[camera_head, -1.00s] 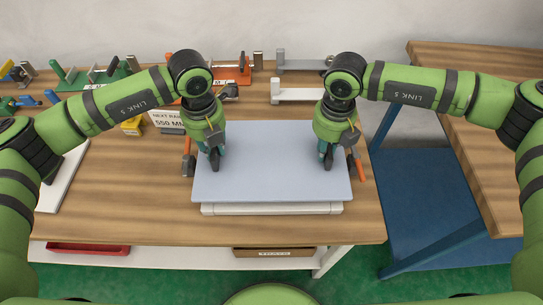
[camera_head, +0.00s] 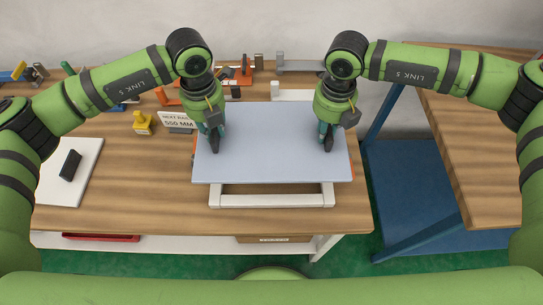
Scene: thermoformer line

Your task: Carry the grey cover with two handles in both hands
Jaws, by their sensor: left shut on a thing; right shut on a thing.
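The grey cover (camera_head: 270,155) is a flat, pale blue-grey sheet above the wooden table. My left gripper (camera_head: 215,146) is shut at the left part of the cover, and my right gripper (camera_head: 326,145) is shut at its right part. The two handles are hidden by the grippers. The cover looks level and sits above a white frame (camera_head: 272,201), whose front bar and two side bars show below the cover's near edge. The rest of the frame is hidden under the cover.
The wooden table (camera_head: 120,200) has a white board with a black block (camera_head: 70,165) at left. A sign (camera_head: 178,121), a yellow item (camera_head: 143,122) and several clamps stand behind. A blue stand (camera_head: 415,190) and a second wooden table (camera_head: 480,150) are at right.

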